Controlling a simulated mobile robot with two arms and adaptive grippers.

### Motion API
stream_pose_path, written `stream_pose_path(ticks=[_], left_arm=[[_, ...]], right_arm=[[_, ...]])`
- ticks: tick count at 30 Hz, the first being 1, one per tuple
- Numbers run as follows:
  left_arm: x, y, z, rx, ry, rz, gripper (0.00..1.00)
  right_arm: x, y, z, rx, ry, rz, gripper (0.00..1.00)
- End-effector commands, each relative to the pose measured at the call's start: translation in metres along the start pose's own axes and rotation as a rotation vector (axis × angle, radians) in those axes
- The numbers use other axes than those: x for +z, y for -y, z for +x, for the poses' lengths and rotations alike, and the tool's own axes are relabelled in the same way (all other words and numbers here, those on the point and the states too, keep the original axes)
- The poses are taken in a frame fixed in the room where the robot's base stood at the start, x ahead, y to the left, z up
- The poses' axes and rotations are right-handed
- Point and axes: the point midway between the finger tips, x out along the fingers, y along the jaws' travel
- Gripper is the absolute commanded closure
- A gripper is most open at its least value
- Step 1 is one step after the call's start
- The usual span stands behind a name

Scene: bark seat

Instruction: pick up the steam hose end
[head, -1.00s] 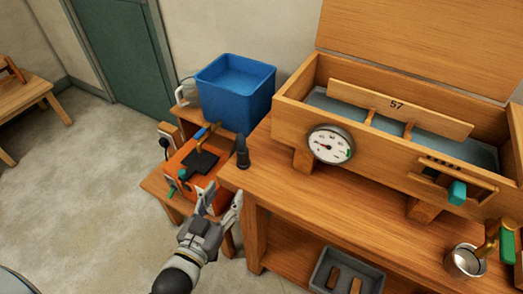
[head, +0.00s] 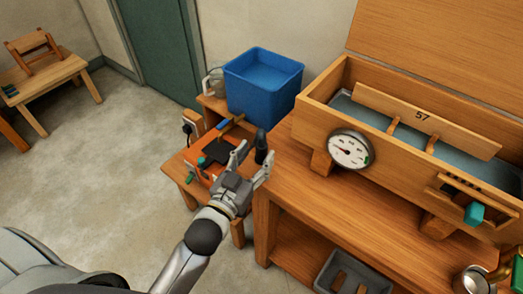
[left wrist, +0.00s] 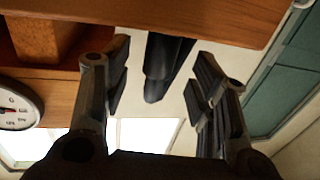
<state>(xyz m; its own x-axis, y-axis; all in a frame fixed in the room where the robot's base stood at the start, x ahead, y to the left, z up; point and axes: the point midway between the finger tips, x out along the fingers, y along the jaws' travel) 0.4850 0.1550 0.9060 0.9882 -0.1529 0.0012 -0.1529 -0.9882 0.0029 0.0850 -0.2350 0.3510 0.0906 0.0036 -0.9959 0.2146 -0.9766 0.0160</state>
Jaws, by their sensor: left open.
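The steam hose end (head: 261,145) is a black, rounded, upright piece at the left corner of the wooden bench. My left gripper (head: 254,160) is open just in front of it, its fingers pointing towards it. In the left wrist view the dark hose end (left wrist: 165,68) shows between the two open fingers, with a gap on either side. It looks untouched. My right gripper is not in view.
The bench (head: 290,170) carries a wooden steam box (head: 400,150) with a round gauge (head: 350,149). A grey tray (head: 352,274) sits low down.

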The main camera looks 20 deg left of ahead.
Motion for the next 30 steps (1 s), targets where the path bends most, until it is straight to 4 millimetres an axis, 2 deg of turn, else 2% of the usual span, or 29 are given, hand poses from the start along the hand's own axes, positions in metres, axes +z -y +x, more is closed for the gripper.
stream_pose_path(ticks=[3, 7, 17, 28, 30], left_arm=[[-0.005, -0.001, 0.017, -0.001, -0.002, 0.0, 0.47], [-0.003, -0.001, 0.031, -0.001, -0.001, 0.0, 0.47], [-0.002, -0.001, 0.036, -0.001, 0.0, -0.001, 0.47], [-0.002, -0.001, 0.036, -0.001, 0.0, -0.001, 0.92], [-0.003, -0.001, 0.036, 0.0, -0.001, -0.001, 0.94]], right_arm=[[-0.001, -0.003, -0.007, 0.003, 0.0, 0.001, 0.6], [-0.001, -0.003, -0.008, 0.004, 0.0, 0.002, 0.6], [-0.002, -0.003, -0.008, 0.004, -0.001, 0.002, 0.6], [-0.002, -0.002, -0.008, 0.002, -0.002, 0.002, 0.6], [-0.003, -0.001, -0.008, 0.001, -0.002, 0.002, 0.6]])
